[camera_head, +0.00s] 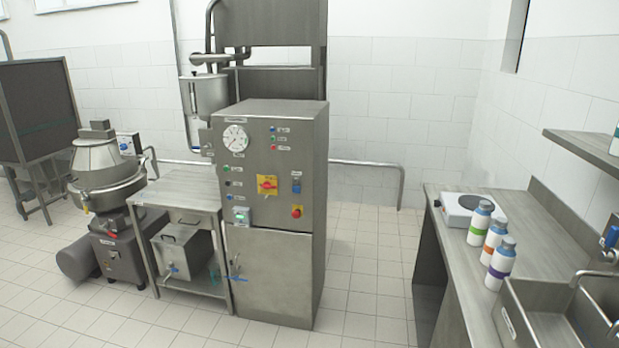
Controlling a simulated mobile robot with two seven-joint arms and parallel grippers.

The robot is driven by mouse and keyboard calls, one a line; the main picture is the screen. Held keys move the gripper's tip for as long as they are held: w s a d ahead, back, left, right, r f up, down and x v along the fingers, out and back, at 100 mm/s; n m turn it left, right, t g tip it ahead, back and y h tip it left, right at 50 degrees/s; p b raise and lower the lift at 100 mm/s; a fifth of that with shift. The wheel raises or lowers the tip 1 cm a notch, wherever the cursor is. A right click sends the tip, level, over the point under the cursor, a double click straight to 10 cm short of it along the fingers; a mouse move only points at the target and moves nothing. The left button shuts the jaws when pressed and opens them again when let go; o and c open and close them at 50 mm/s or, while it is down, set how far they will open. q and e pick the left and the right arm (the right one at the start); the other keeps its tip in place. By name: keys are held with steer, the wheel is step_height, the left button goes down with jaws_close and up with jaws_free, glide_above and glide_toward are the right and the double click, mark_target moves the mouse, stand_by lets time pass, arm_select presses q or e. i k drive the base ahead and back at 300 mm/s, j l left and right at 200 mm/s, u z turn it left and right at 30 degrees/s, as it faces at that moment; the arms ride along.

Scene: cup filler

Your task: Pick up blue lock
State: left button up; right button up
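A small blue item, which looks like the blue lock (296,187), is on the front control panel of the tall steel cabinet (275,270). It is right of a red rotary switch on a yellow plate (267,184) and above a red button on a yellow square (297,211). It is too small to tell how it is attached. Neither of my grippers is in view.
A steel table (185,190) with a lidded box below and a mixer-like machine (105,180) stand left of the cabinet. At right, a counter (455,225) holds several bottles (476,222) and a white hotplate (466,208). The tiled floor (365,270) between is clear.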

mark_target(295, 188)
steer(key=i+z, duration=0.1)
steer(key=i, duration=0.45)
steer(key=i+j+z, duration=0.1)
steer(key=i, duration=0.4)
steer(key=i+j+z, duration=0.1)
steer(key=i, duration=0.45)
